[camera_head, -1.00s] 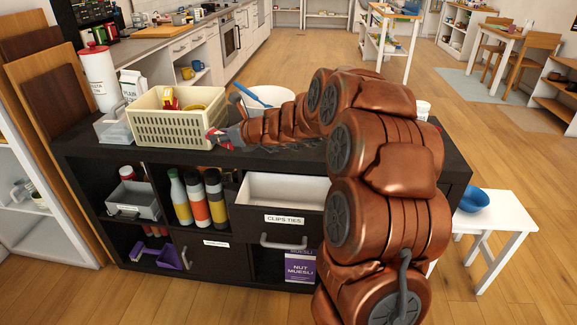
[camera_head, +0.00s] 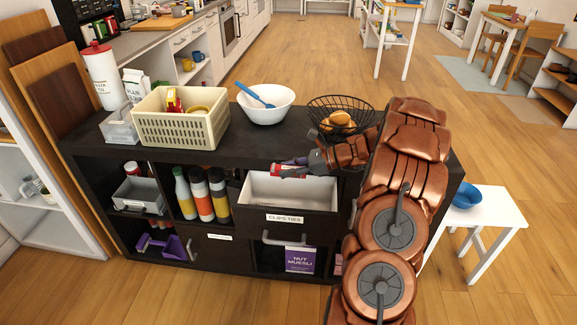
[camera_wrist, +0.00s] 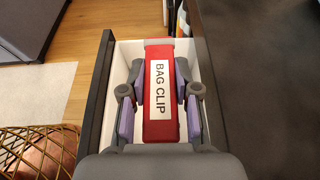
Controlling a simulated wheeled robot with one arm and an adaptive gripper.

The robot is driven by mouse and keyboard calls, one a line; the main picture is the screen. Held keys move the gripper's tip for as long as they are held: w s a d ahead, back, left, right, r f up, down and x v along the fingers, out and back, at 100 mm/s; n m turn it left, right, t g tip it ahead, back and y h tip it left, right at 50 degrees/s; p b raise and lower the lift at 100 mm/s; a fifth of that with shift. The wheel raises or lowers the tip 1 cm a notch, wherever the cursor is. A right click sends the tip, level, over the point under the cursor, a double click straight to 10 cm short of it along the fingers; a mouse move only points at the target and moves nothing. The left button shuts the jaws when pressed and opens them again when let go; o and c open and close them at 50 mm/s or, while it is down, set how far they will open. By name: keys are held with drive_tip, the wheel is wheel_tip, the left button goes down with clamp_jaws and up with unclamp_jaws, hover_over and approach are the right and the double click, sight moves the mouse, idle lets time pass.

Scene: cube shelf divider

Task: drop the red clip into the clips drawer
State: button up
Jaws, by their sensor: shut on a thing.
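The red clip (camera_wrist: 161,103), labelled "BAG CLIP", lies between the fingers of my gripper (camera_wrist: 160,95) in the wrist view. My gripper (camera_head: 294,167) is shut on it and holds it over the back part of the open clips drawer. The clip also shows in the head view (camera_head: 287,171). The clips drawer (camera_head: 289,217), with a "CLIPS TIES" label on its dark front, is pulled out of the shelf unit. Its white inside looks empty where it shows; part is hidden under my gripper and the clip.
On the shelf top (camera_head: 232,150) stand a cream basket (camera_head: 181,133), a white bowl (camera_head: 265,113) with a blue utensil, and a black wire basket (camera_head: 340,103) close behind my gripper. Bottles (camera_head: 201,199) fill the cubby left of the drawer. A white side table (camera_head: 490,213) stands at the right.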

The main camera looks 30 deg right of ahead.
wheel_tip(320, 180, down, 8)
drive_tip(key=b, duration=0.6)
drive_tip(key=shift+s+f, duration=0.1)
idle(0.3)
drive_tip(key=o, duration=1)
drive_tip(key=shift+c, duration=0.2)
drive_tip(key=s+d, duration=0.1)
drive_tip(key=s+d+p, duration=0.1)
drive_tip(key=shift+s+d, duration=0.15)
drive_tip(key=shift+d, duration=0.15)
drive_tip(key=shift+p, duration=0.3)
